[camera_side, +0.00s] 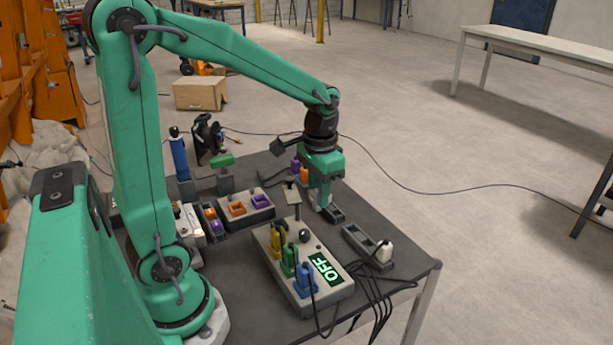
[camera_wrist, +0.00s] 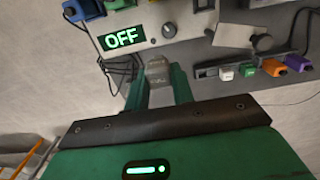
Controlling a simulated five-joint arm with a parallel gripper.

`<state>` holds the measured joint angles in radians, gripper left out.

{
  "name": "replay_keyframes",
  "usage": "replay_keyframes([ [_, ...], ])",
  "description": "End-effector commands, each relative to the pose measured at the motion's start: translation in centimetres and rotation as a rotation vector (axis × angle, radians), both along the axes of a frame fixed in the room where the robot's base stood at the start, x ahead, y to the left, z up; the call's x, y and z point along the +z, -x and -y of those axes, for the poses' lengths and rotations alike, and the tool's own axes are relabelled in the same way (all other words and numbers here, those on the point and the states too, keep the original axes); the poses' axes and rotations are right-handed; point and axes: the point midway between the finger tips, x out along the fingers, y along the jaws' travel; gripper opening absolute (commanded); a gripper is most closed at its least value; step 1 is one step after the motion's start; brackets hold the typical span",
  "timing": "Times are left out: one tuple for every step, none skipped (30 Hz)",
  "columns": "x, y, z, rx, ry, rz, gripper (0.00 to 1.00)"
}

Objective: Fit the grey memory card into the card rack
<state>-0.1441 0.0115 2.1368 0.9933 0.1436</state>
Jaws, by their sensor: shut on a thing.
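In the side view my gripper (camera_side: 321,207) points down over the right part of the dark table, with its fingers low. In the wrist view my gripper (camera_wrist: 158,80) is shut on a small grey piece, which looks like the grey memory card (camera_wrist: 158,68), between its green fingers. To its right in the wrist view is a dark rail with white, green, orange and purple pieces, apparently the card rack (camera_wrist: 208,73). In the side view my fingers partly hide this area. I cannot tell whether the card touches anything below.
A grey panel (camera_side: 270,248) with an OFF display, knob and coloured plugs stands left of my gripper in the side view. A dark tray (camera_side: 352,233) with a white item (camera_side: 384,251) lies nearer the front. Black cables (camera_side: 372,290) hang over the table's front edge.

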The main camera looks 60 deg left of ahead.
Motion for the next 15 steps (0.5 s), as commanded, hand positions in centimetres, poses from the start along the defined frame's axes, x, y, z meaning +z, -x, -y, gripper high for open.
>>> replay_keyframes([
  [-0.3,-0.9,-0.5,0.002,0.001,-0.003,0.00],
  [-0.5,-1.4,-0.8,0.002,0.000,-0.002,0.00],
  [-0.7,-2.1,-1.2,0.002,0.001,-0.003,0.00],
  [-0.9,-2.6,-1.5,0.002,0.001,-0.003,0.00],
  [-1.1,-3.1,-1.8,0.003,0.001,-0.003,0.00],
  [-1.4,-3.8,-2.3,0.002,0.001,-0.003,0.00],
  [-1.6,-4.3,-2.6,0.002,0.000,-0.002,0.00],
  [-1.8,-4.7,-2.9,0.002,0.000,-0.002,0.00],
  [-2.2,-5.4,-3.4,0.002,0.000,-0.002,0.00],
  [-2.4,-5.8,-3.7,0.003,0.000,-0.002,0.00],
  [-2.7,-6.3,-4.0,0.002,0.001,-0.003,0.00],
  [-3.0,-6.9,-4.5,0.002,0.001,-0.003,0.00],
  [-3.3,-7.3,-4.9,0.002,0.001,-0.003,0.00],
  [-3.6,-7.7,-5.2,0.002,0.001,-0.004,0.00],
  [-4.0,-8.3,-5.7,0.002,0.001,-0.002,0.00],
])
